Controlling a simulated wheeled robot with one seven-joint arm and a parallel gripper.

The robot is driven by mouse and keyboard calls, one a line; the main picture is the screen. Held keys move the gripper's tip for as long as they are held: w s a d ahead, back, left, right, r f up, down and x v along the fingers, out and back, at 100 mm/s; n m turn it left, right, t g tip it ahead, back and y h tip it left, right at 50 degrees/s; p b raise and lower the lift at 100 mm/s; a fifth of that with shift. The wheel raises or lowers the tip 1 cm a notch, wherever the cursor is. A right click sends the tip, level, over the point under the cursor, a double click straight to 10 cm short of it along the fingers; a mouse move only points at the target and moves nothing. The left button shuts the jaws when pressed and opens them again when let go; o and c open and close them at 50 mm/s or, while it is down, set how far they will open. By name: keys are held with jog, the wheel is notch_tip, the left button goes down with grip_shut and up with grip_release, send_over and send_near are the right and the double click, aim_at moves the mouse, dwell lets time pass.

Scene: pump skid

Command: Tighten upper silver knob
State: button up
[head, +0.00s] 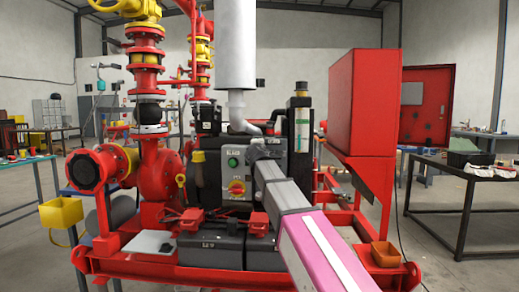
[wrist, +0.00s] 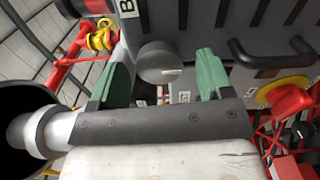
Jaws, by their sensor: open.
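A round grey-silver knob (wrist: 160,62) shows in the wrist view on the dark panel. My gripper (wrist: 162,80) is open, with one green finger to the left of the knob and one to the right. Clear gaps show between the fingers and the knob, and nothing is held. I cannot tell whether the fingertips reach level with it. In the head view my arm reaches from the lower right to the grey control box (head: 222,163). The silver knob cannot be made out there, and the arm covers part of the box.
A red rotary switch on a yellow disc (head: 236,187) sits low on the box; it also shows at the right in the wrist view (wrist: 288,97). Black bars (wrist: 270,57) stand out near the right finger. A red cabinet (head: 362,102) stands right of the arm.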

jog(key=s, duration=0.9)
jog(key=shift+s+a, duration=0.15)
jog(key=shift+s, duration=0.05)
jog(key=shift+s, duration=0.1)
